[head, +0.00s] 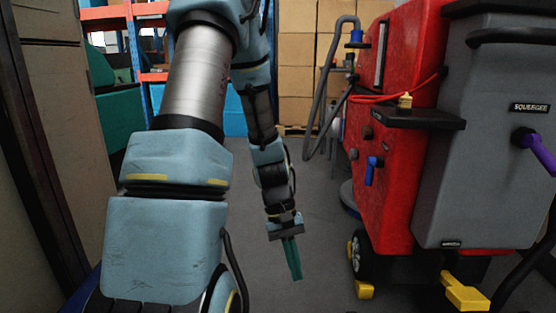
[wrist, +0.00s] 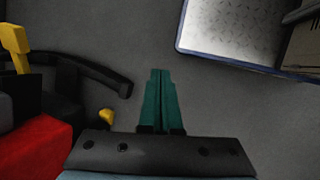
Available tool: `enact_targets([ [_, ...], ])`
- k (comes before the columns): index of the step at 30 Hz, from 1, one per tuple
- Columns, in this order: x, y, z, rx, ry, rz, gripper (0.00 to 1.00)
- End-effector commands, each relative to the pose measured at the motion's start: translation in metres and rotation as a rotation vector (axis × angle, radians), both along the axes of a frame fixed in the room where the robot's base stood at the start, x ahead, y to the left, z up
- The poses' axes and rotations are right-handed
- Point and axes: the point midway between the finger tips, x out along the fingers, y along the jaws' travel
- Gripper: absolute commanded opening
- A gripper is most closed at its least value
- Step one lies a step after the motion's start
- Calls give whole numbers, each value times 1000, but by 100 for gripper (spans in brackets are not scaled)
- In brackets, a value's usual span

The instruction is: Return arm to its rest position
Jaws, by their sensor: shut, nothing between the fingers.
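My arm reaches forward and down in the head view, with my gripper (head: 292,260) hanging low above the grey floor. Its green fingers are together and hold nothing. In the wrist view my gripper (wrist: 160,78) points at bare floor, with its two fingers side by side and touching. The gripper is left of the red scrubber machine (head: 393,150) and apart from it.
The scrubber has a grey tank (head: 480,150), a blue valve handle (head: 372,170), a purple handle (head: 535,148) and yellow parts (head: 464,292) low down. Stacked cardboard boxes (head: 297,65) stand behind. The floor (head: 325,225) between is clear. A light panel with a blue rim (wrist: 245,35) lies at upper right in the wrist view.

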Motion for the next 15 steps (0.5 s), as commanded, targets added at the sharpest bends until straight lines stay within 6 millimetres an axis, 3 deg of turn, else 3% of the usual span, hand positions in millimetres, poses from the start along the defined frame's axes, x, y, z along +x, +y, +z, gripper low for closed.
enact_targets([
  [1,4,14,15,29,-65,-22,0],
  [6,10,56,55,114,-245,-82,0],
  [15,9,98,103,198,-455,-143,0],
])
